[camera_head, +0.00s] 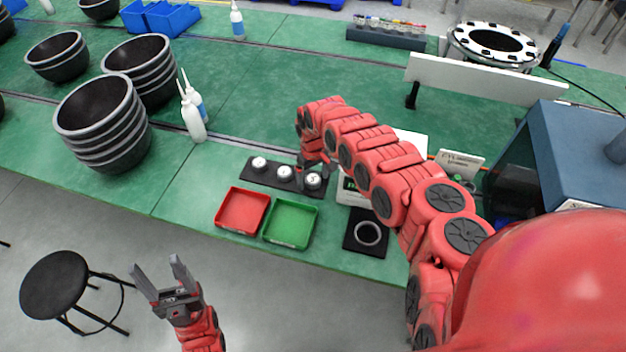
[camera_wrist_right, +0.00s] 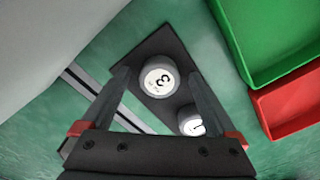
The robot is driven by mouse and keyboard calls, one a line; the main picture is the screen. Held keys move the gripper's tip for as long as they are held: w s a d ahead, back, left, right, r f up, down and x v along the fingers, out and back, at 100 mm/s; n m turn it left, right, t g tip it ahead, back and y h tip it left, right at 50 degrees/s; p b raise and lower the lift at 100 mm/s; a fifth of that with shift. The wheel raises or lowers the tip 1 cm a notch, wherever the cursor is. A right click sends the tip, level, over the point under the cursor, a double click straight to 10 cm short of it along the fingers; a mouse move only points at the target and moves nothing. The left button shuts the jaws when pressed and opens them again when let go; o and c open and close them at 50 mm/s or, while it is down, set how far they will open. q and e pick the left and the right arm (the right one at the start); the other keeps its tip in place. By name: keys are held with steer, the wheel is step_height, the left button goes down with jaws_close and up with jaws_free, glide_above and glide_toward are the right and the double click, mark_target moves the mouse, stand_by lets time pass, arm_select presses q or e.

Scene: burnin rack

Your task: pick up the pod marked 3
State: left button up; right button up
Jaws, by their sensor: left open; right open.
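The pod marked 3 (camera_wrist_right: 158,79) is a round whitish-topped pod standing on a dark strip (camera_wrist_right: 128,57). In the head view it is the rightmost pod (camera_head: 314,181) on the strip (camera_head: 246,175). My right gripper (camera_head: 306,176) is open right at this pod. In the right wrist view its fingers (camera_wrist_right: 158,76) lie on either side of the pod, with no clear contact. A pod that seems marked 1 (camera_wrist_right: 191,121) shows beside it. Another pod (camera_head: 259,163) stands at the strip's left end. My left gripper (camera_head: 156,263) is open and empty, off the table's front edge.
A red tray (camera_head: 241,228) and a green tray (camera_head: 290,240) lie in front of the strip. A black pad with a ring (camera_head: 367,233) is to their right. White bottles (camera_head: 193,121) and stacked dark bowls (camera_head: 103,135) stand left. A blue-grey machine (camera_head: 575,150) stands right.

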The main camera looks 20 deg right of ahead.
steer(key=c, duration=1.4)
steer(key=shift+c, duration=0.2)
